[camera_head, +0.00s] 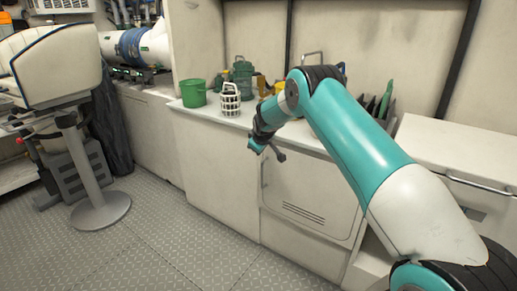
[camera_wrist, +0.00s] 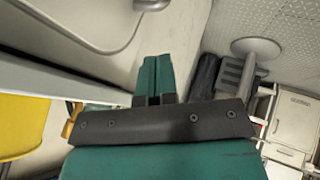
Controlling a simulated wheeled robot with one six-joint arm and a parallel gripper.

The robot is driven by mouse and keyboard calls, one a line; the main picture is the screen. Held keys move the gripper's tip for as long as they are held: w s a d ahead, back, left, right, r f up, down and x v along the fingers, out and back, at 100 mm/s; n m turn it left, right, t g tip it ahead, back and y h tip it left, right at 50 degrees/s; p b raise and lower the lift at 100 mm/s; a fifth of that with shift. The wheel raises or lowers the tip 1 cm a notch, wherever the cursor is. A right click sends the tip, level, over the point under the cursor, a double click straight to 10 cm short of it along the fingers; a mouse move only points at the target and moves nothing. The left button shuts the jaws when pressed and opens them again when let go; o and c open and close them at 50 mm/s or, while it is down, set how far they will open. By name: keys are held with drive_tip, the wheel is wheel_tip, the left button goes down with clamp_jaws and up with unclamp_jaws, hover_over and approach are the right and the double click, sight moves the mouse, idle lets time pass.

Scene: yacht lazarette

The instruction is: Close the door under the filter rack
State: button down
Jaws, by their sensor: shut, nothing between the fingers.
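The pale cabinet door (camera_head: 308,200), with vent slots low down and a bar handle (camera_head: 263,172) on its left edge, is under the counter. It looks nearly in line with the cabinet front; I cannot tell whether it is fully shut. A rack holding upright dark and green pieces (camera_head: 383,103) stands on the counter above, partly behind my arm. My gripper (camera_head: 267,150) is in front of the counter edge, near the door's upper left corner. In the wrist view its teal fingers (camera_wrist: 155,78) are together and empty, with a metal handle (camera_wrist: 150,5) beyond them.
The counter bears a green bucket (camera_head: 193,93), a white basket (camera_head: 230,100) and a green lantern-like item (camera_head: 243,75). A pedestal seat (camera_head: 100,210) stands at left. A drawer unit (camera_head: 470,170) is at right. The metal floor (camera_head: 180,245) before the cabinets is clear.

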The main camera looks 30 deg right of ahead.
drive_tip(key=shift+a, duration=0.2)
drive_tip(key=s+a+r+g+y+p, duration=0.1)
drive_tip(key=s+a+r+y, duration=0.1)
drive_tip(key=s+a+r, duration=0.85)
drive_tip(key=s+a+r+g+y+p, duration=0.1)
drive_tip(key=s+a+r+y, duration=0.1)
drive_tip(key=s+a+r, duration=0.85)
drive_tip(key=s+a+r+n+g+y, duration=0.15)
drive_tip(key=s+a, duration=0.25)
drive_tip(key=s, duration=1.1)
drive_tip(key=s+a+n+g+y, duration=0.1)
drive_tip(key=s+a+g, duration=0.3)
drive_tip(key=s, duration=1.1)
wheel_tip(320, 180, up, 22)
drive_tip(key=p, duration=2.2)
drive_tip(key=shift+s+a+f, duration=0.15)
drive_tip(key=shift+a+f, duration=0.05)
drive_tip(key=shift+a, duration=0.05)
